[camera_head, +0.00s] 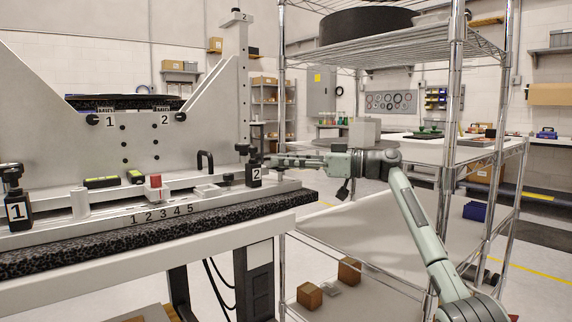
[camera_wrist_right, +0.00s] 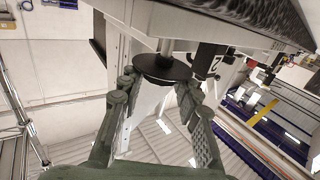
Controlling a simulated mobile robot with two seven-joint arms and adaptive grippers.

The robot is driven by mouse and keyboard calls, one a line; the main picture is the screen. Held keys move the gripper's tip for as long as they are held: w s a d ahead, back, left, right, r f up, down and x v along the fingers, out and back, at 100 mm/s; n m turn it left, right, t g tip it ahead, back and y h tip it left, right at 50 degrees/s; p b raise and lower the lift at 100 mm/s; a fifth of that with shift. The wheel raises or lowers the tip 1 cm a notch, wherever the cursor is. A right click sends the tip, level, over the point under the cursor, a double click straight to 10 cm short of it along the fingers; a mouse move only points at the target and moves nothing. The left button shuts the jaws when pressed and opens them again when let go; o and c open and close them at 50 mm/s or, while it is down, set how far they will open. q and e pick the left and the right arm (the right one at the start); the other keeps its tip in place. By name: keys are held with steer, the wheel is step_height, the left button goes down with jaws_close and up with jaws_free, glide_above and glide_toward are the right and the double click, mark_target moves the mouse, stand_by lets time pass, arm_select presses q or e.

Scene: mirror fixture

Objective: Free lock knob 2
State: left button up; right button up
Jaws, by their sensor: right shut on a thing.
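Lock knob 2 is a black round disc on a metal shaft, seen close up in the right wrist view (camera_wrist_right: 162,68). It sits at the right end of the fixture, by the black block labelled 2 (camera_head: 255,174). My right gripper (camera_head: 269,161) reaches in from the right at the height of that block's top. In the right wrist view its two fingers (camera_wrist_right: 158,88) are shut on the disc, one on each side. In the head view the gripper partly hides the knob. My left gripper is not in view.
The grey fixture (camera_head: 60,105) stands on a black speckled slab (camera_head: 150,221) on the bench. A black block labelled 1 (camera_head: 18,211) is at its left end. A black handle (camera_head: 205,161) stands near the knob. A wire shelf rack (camera_head: 455,120) stands close to my right arm.

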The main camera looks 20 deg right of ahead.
steer(key=shift+n+g+y, duration=0.5)
steer(key=shift+n+g, duration=0.1)
steer(key=shift+g, duration=0.2)
steer(key=o, duration=1.2)
steer(key=shift+c, duration=0.2)
step_height(320, 180, up, 10)
steer(key=shift+w+f, duration=0.1)
